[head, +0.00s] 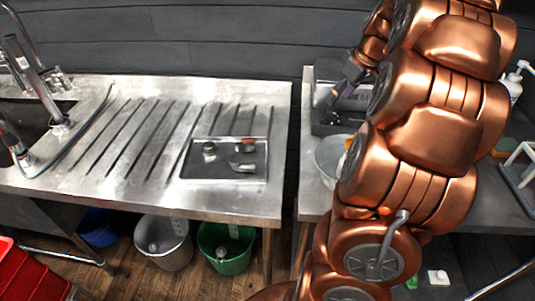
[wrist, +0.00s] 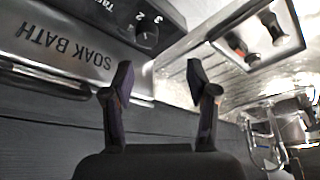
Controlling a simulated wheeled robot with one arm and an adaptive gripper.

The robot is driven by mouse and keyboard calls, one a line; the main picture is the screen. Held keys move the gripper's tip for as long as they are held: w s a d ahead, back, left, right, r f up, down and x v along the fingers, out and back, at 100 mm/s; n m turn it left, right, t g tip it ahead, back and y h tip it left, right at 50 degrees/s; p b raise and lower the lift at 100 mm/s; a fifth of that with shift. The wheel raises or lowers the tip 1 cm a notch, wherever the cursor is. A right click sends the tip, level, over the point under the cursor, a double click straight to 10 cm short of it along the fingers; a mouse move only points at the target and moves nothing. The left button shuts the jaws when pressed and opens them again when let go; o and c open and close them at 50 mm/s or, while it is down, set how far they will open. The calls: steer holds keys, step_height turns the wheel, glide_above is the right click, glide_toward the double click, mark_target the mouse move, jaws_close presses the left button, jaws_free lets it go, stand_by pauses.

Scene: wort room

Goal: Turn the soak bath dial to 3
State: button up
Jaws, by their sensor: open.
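The soak bath (head: 326,122) is a grey metal box on the right-hand counter in the head view, partly hidden by my arm. In the wrist view its SOAK BATH front (wrist: 62,48) appears upside down. The dark dial (wrist: 147,38) is at the upper middle, with the figures 2 and 3 beside it. Its exact setting is too small to tell. My gripper (wrist: 156,76) is open and empty, its fingers apart and pointing toward the dial without visibly touching it. In the head view my gripper (head: 342,88) is at the bath, partly hidden.
A dark tray (head: 200,174) with several small items lies on the steel draining board (head: 130,135), left of the counter gap. A pale bowl (head: 328,160) stands in front of the bath. A white pump bottle (head: 515,85) is at the far right.

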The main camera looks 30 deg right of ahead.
steer(key=s+a+f+g+p, duration=0.1)
steer(key=s+a+g, duration=0.1)
steer(key=a, duration=1.1)
steer(key=s+a+f+g+y+p, duration=0.1)
steer(key=s+a, duration=0.3)
steer(key=a, duration=1)
steer(key=shift+s+a+g, duration=0.3)
steer(key=shift+g, duration=0.1)
